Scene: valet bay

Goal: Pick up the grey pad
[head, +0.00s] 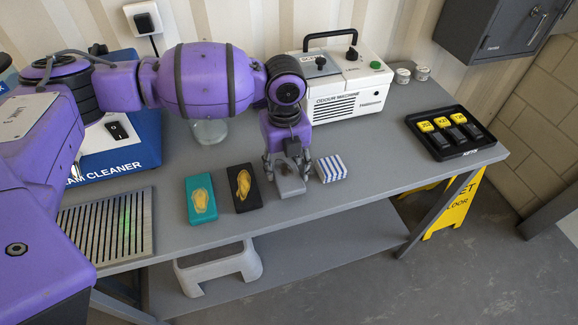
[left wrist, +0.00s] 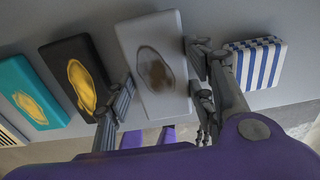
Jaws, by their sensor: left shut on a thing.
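The grey pad (head: 290,186) is between the fingers of my left gripper (head: 287,166), near the front of the grey bench. The gripper points down and is shut on the pad. In the left wrist view the grey pad (left wrist: 150,35) shows a dark oval mark, with a finger of the gripper (left wrist: 163,85) against each long side. I cannot tell whether the pad is clear of the bench top.
A black pad (head: 244,199) and a teal pad (head: 190,200) lie left of it, and a blue-striped block (head: 331,168) lies close on its right. A white odour machine (head: 345,90) stands behind. A black tray (head: 472,148) sits at right. The bench (head: 400,147) is clear between.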

